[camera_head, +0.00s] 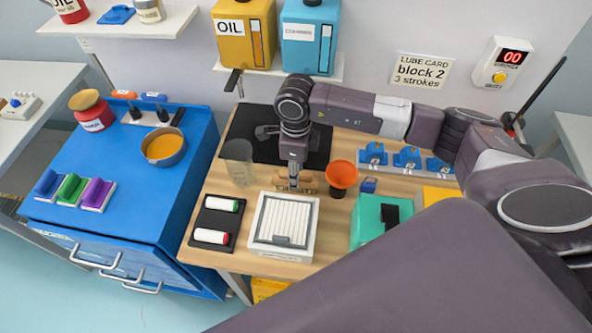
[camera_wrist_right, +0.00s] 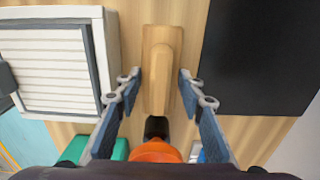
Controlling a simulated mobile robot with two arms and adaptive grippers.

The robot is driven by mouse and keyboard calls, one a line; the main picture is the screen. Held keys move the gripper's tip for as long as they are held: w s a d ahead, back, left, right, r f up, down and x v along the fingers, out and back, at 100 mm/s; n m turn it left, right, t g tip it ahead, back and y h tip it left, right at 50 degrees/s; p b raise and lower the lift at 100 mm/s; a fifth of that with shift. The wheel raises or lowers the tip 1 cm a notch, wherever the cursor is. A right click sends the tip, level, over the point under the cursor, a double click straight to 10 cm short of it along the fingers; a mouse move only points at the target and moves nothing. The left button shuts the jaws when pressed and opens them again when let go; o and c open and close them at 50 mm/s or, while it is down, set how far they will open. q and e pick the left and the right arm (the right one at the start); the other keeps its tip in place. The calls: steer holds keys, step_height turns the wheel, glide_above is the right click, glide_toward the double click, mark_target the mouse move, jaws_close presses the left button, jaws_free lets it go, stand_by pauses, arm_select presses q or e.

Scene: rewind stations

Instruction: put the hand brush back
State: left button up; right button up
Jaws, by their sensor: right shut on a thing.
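The hand brush (camera_wrist_right: 160,60) looks like a light wooden block with a raised grip. In the wrist view it lies between the two fingers of my right gripper (camera_wrist_right: 158,82). In the head view my right gripper (camera_head: 294,183) points down onto the brush (camera_head: 310,182), behind the white slatted box (camera_head: 284,250). The gripper is shut on the brush and covers its middle in the head view. The brush is at or just above the wooden tabletop; I cannot tell whether it touches it. Its underside is hidden. My left gripper is not in view.
A clear cup (camera_head: 238,160) stands left of the brush, an orange funnel (camera_head: 341,174) right. A black mat (camera_head: 262,147) lies behind. A dark tray (camera_head: 212,222) with two rolls is front left; a green box (camera_head: 370,222) is front right. Blue clamps (camera_head: 406,158) line the back right.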

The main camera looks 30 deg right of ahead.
steer(key=shift+f, duration=0.2)
steer(key=o, duration=0.7)
steer(key=shift+f, duration=0.1)
steer(key=shift+c, duration=0.2)
steer(key=o, duration=0.4)
steer(key=shift+o, duration=0.2)
